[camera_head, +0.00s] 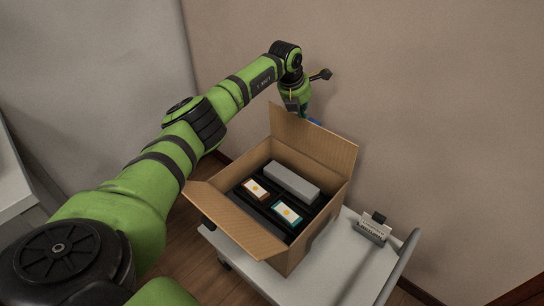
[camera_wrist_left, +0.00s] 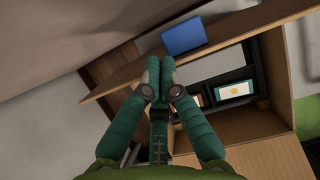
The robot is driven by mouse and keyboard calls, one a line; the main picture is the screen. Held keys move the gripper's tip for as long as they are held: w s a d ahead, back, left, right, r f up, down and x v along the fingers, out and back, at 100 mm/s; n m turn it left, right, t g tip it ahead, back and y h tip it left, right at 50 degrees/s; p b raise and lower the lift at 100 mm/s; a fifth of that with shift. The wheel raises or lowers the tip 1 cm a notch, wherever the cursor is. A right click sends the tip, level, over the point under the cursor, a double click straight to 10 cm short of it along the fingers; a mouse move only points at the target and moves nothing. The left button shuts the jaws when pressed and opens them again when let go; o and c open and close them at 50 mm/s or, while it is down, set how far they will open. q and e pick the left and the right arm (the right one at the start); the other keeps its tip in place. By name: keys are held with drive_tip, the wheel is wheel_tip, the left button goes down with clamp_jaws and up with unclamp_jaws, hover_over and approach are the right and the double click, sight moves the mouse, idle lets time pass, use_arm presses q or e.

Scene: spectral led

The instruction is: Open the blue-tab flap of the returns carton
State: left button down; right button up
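The brown returns carton (camera_head: 292,253) stands open-topped on a pale cart. Its far flap (camera_head: 312,142) stands up from the back edge; a blue tab (camera_head: 315,121) shows at that flap's upper edge, partly behind the flap. The near-left flap (camera_head: 232,220) is folded outward. My left gripper (camera_head: 304,114) is at the far flap's top edge, beside the tab. In the left wrist view its teal fingers (camera_wrist_left: 160,66) are together, with nothing seen between them, in front of the flap (camera_wrist_left: 215,47) and just beside the blue tab (camera_wrist_left: 184,36). Contact cannot be told. My right gripper is out of view.
Inside the carton are a long grey box (camera_head: 292,183), a brown-edged packet (camera_head: 256,189) and a teal-edged packet (camera_head: 288,213) among black dividers. A small grey device (camera_head: 373,230) sits on the cart (camera_head: 345,262) to the right, near its handle (camera_head: 404,262). A wall rises close behind.

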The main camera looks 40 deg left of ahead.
use_arm(q)
drive_tip(key=shift+w+d+f, duration=0.1)
drive_tip(key=shift+w+f, duration=0.05)
drive_tip(key=shift+w, duration=0.75)
drive_tip(key=p+v, duration=0.1)
drive_tip(key=v, duration=1.2)
drive_tip(key=shift+w+r, duration=0.25)
drive_tip(key=shift+r, duration=0.05)
